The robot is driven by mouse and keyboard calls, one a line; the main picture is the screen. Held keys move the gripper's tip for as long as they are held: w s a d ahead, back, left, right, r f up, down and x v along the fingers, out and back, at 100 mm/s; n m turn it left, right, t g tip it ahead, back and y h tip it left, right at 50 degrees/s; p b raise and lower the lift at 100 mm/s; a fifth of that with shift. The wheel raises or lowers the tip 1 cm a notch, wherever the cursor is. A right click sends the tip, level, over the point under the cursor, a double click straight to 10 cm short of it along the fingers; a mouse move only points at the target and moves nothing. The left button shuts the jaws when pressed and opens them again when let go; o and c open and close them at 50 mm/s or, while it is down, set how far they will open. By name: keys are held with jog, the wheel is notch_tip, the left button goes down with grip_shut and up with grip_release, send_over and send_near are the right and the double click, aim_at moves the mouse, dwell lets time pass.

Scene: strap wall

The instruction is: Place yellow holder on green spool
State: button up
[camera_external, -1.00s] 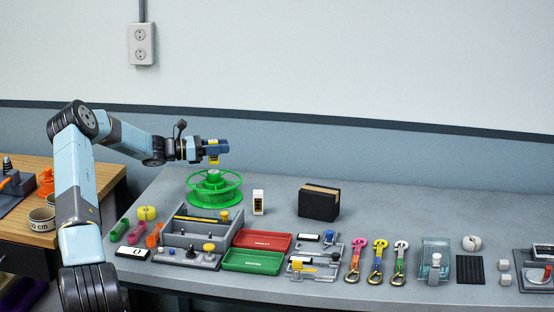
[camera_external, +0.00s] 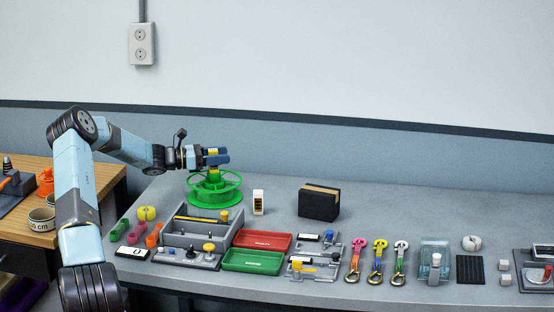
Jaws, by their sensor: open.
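The green spool (camera_external: 215,190) stands at the back left of the grey bench, its round flange facing up. My gripper (camera_external: 221,156) is right above the spool, with its two blue-grey fingers apart, so it is open. A small yellow piece, which looks like the yellow holder (camera_external: 212,151), shows between and beside the fingers, over the spool's middle. The fingers partly hide it. I cannot tell whether it touches the spool's hub.
A grey divided box (camera_external: 187,232) stands in front of the spool, with red (camera_external: 262,241) and green (camera_external: 252,261) trays to its right. A black box (camera_external: 319,202) is farther right.

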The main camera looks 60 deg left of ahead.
jog(key=v, duration=1.2)
